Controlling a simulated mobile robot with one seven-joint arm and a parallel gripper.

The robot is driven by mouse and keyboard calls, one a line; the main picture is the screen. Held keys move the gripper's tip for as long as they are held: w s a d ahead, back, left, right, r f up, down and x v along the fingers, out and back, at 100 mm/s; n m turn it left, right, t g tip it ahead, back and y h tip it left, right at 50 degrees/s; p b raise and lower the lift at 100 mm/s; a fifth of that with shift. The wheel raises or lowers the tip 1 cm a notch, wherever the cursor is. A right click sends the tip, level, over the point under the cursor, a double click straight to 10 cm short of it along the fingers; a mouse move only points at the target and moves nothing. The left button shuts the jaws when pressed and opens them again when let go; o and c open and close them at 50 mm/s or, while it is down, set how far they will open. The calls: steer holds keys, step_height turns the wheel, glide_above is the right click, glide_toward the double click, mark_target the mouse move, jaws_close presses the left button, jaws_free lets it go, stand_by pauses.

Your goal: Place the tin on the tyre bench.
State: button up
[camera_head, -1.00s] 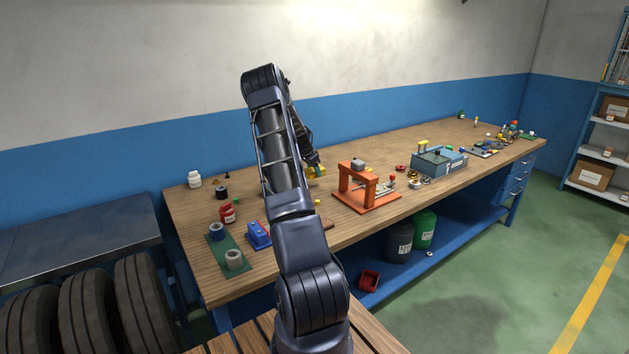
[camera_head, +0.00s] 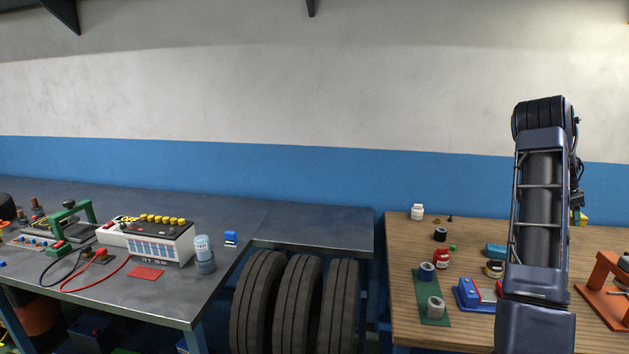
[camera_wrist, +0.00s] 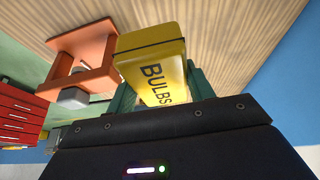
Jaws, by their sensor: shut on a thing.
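The tin is a yellow box marked "BULBS" (camera_wrist: 152,66) in the wrist view. My gripper (camera_wrist: 163,85) is shut on it, with a green finger on each side. In the head view my arm stands at the right above the wooden bench and hides most of the gripper and tin. The tyre bench (camera_head: 318,222) is the dark metal top left of the wooden bench, with several black tyres (camera_head: 299,300) beneath it. The part of its top above the tyres is bare.

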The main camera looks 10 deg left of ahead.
steer(key=w+a+f+n+t+y, duration=0.15)
steer(key=w+a+n, duration=0.3)
steer(key=a, duration=0.45)
steer(key=w+a+f+n+t, duration=0.1)
steer(key=w+a+f+n, duration=0.3)
steer(key=a, duration=0.4)
step_height(320, 180, up, 6)
steer(key=n+g+y, duration=0.3)
steer(key=n+y, duration=0.5)
steer(key=n, duration=2)
glide_above(350, 237)
steer(key=d, duration=0.2)
steer(key=shift+t+h, duration=0.25)
steer(key=f, duration=1.9)
steer(key=shift+w+a+f, duration=0.15)
steer(key=shift+a+f, duration=0.05)
steer(key=shift+f, duration=0.2)
steer(key=o, duration=1)
steer(key=shift+f, duration=0.1)
